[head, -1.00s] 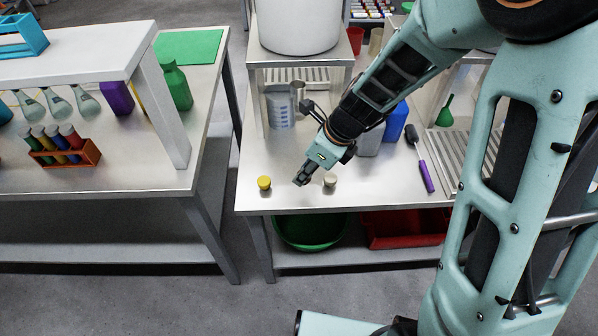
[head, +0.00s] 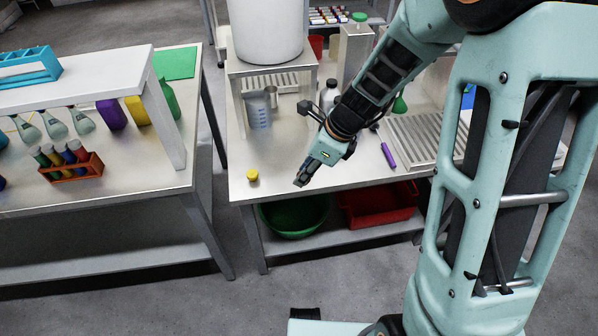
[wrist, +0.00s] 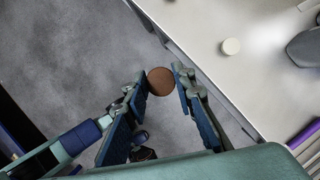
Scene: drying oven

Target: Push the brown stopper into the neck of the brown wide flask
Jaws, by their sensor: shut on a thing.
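My gripper (wrist: 162,88) is shut on the round brown stopper (wrist: 160,81), which sits between the fingertips in the wrist view. Grey floor shows behind the stopper there, just off the bench edge. In the head view my gripper (head: 301,181) hangs at the front edge of the middle bench, and the stopper is too small or hidden to make out. I cannot make out the brown wide flask in any view.
The middle bench (head: 215,150) holds a yellow stopper (head: 252,175), a beaker (head: 259,108) and a purple-handled tool (head: 388,155). A cream stopper (wrist: 230,46) lies near its edge. The left bench (head: 120,170) carries hanging flasks and an orange tube rack (head: 75,171). Floor lies between the benches.

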